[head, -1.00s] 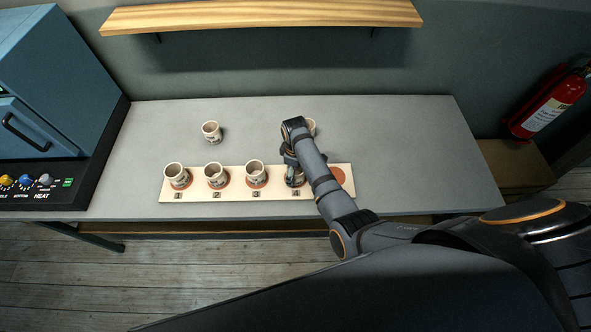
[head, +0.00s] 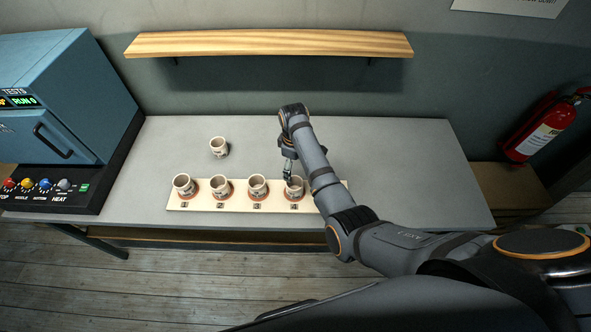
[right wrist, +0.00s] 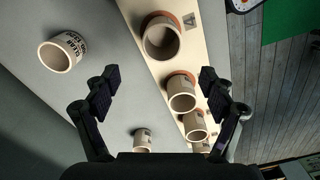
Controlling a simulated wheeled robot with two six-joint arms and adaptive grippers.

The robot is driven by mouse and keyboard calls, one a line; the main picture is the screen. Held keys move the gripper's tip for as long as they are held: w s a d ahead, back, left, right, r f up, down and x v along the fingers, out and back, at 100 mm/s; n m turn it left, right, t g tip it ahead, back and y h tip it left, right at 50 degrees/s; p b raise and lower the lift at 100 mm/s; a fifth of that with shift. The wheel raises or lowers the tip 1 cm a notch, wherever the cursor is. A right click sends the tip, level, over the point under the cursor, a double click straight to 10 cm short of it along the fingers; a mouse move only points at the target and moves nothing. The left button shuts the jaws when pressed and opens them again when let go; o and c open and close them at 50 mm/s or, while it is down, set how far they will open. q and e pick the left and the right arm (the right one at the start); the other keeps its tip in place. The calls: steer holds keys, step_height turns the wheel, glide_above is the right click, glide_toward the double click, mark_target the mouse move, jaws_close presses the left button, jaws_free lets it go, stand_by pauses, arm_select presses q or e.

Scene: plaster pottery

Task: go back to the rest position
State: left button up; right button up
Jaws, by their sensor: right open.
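My right gripper (head: 289,168) is open and empty just above the cup on spot 4 (head: 294,191). In the right wrist view its fingers (right wrist: 158,92) stand wide apart, with no cup between their tips. The row of cups on the board includes those on spot 1 (head: 184,187), spot 2 (head: 221,189) and spot 3 (head: 257,188); all stand upright. The spot 4 cup also shows in the right wrist view (right wrist: 160,40). My left gripper is out of view.
Another cup (right wrist: 62,52) shows only in the wrist view. A kiln (head: 70,100) is left, a shelf (head: 270,43) above.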

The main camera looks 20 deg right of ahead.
steer(key=s+d+f+m+t, duration=0.2)
steer(key=s+d+m, duration=0.3)
steer(key=s+d, duration=0.45)
steer(key=s+r+m+t, duration=0.15)
steer(key=s+r, duration=0.25)
steer(key=s, duration=0.4)
steer(key=s+r+m, duration=0.3)
steer(key=s+r, duration=0.1)
steer(key=s, duration=0.3)
steer(key=s+d+f+b, duration=0.1)
steer(key=f+b, duration=0.2)
steer(key=f, duration=0.9)
steer(key=s+d+f+g+b, duration=0.1)
steer(key=f+b, duration=0.1)
steer(key=f, duration=1)
steer(key=s+d+f+b, duration=0.1)
steer(key=f+b, duration=0.2)
steer(key=f, duration=0.9)
arm_select(q)
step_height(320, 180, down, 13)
steer(key=b, duration=0.5)
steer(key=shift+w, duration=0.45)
arm_select(e)
steer(key=s+d+f+g, duration=0.1)
steer(key=s+f, duration=1.7)
steer(key=f, duration=0.1)
steer(key=shift+f+h, duration=0.4)
steer(key=shift+s, duration=0.1)
